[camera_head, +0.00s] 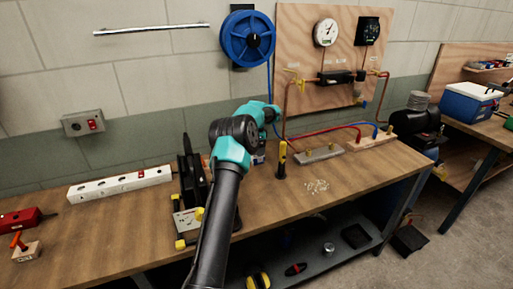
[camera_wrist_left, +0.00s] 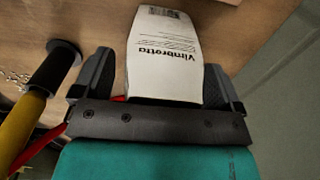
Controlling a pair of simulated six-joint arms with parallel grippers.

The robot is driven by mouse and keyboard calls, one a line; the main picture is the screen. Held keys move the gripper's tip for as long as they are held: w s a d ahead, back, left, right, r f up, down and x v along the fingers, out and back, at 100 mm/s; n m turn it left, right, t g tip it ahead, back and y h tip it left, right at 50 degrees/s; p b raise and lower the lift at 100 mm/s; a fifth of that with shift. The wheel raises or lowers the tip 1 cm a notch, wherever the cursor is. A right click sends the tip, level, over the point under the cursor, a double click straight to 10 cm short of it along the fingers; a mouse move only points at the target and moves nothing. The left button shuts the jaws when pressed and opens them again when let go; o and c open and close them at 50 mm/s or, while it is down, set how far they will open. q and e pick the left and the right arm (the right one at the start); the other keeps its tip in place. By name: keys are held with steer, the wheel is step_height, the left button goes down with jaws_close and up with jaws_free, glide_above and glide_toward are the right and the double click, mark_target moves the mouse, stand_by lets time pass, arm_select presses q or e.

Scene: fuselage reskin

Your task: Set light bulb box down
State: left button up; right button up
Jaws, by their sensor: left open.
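A white box with black lettering (camera_wrist_left: 165,50), seemingly the light bulb box, is upside down in the left wrist view, against the wooden bench top. My left gripper (camera_wrist_left: 158,82) is open, with one dark finger on each side of the box; a gap shows beside the fingers. In the head view my arm covers most of that spot, and only a small piece of what may be the box (camera_head: 259,157) shows below the teal wrist. I cannot tell there how it rests. My right gripper is not in view.
A yellow and black tool (camera_head: 282,160) stands close by on the bench (camera_head: 345,190); it also shows in the wrist view (camera_wrist_left: 35,105). A metal block (camera_head: 320,153), a pile of small bits (camera_head: 317,186) and a power strip (camera_head: 120,184) lie around. The bench front right is clear.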

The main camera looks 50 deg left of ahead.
arm_select(q)
step_height(320, 180, up, 12)
steer(key=shift+r, duration=0.15)
stand_by(0.7)
stand_by(0.5)
